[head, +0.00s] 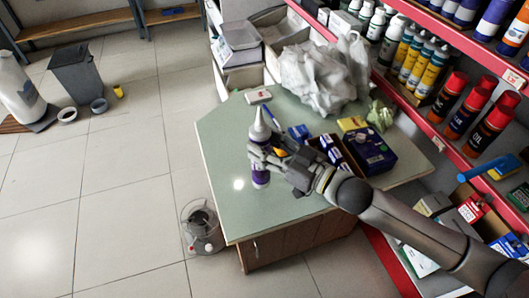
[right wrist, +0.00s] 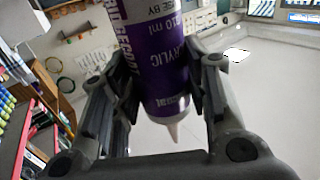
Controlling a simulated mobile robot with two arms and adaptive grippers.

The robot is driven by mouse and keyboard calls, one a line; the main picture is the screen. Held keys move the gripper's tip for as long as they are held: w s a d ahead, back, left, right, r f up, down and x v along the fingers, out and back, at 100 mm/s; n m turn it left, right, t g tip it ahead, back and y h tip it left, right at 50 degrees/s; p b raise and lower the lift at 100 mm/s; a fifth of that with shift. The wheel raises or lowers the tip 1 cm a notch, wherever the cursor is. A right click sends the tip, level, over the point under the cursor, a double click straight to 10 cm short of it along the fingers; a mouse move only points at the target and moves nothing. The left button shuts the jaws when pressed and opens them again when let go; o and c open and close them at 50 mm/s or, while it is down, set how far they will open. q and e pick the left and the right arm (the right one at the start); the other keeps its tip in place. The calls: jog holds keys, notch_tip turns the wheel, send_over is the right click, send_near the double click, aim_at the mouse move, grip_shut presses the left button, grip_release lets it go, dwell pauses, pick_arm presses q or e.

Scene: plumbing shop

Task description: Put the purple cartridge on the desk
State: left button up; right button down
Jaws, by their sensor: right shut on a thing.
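The purple cartridge (head: 261,179) has a white upper part and a pale nozzle pointing up in the head view. My right gripper (head: 260,156) is shut around its middle and holds it upright. In the right wrist view the cartridge (right wrist: 163,60) sits between the two fingers of the right gripper (right wrist: 160,85), with its nozzle toward the bottom of the picture. The desk (head: 225,150) has a pale green top, and the cartridge appears over its left part. I cannot tell whether its base touches the top. My left gripper is not in view.
On the desk stand a crumpled white bag (head: 315,75), an open dark box (head: 335,153), a dark blue box (head: 368,150) and a small white item (head: 258,96). The desk's front left is clear. A red-edged shelf (head: 440,140) with bottles runs along the right.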

jog(key=shift+w+a+f, duration=0.15)
jog(key=shift+w+f, duration=0.4)
jog(key=shift+f, duration=1.65)
jog(key=c, duration=0.8)
grip_release()
jog(key=shift+f, duration=0.2)
jog(key=shift+r, duration=0.1)
jog(key=b+v, duration=0.1)
jog(key=v, duration=1.1)
jog(key=shift+r, duration=0.1)
